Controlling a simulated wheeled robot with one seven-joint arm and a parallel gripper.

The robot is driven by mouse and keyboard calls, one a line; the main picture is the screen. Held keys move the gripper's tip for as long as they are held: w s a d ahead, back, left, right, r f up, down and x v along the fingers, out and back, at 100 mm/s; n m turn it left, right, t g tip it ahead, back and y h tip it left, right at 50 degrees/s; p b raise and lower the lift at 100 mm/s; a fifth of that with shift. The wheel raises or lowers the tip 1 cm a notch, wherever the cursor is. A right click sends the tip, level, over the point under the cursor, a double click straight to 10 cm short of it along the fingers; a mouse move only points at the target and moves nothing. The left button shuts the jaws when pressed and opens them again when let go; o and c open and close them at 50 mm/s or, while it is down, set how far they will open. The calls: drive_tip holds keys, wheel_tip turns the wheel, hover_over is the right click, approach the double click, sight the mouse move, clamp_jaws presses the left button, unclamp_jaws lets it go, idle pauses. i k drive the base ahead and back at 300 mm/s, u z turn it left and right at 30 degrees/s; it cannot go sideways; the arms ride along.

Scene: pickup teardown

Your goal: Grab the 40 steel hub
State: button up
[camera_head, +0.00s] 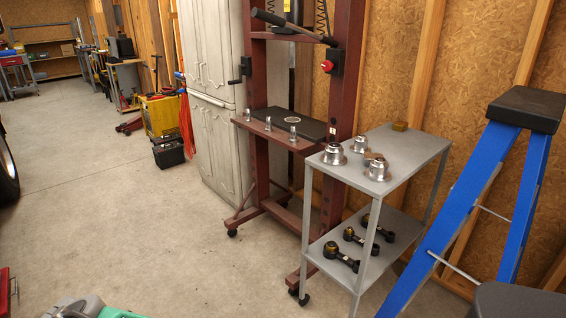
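Several shiny steel hub-like parts stand on the top shelf of a grey cart (418,150) right of centre. One steel hub (333,154) is at the shelf's left edge, a second hub (360,144) is behind it to the right, and a third hub (377,170) is nearer the front. All look upright, with wide flanges. No number is readable, so I cannot tell which is the 40 hub. My gripper is not in view.
A maroon press (258,170) with small steel pieces on its table stands left of the cart. A brass-coloured block (400,126) sits at the shelf's back. A blue stepladder (455,215) stands right. Floor at left is open.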

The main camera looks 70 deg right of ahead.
sight(375, 173)
drive_tip(key=u, duration=1.35)
drive_tip(key=k, duration=1.15)
drive_tip(key=z, duration=1.95)
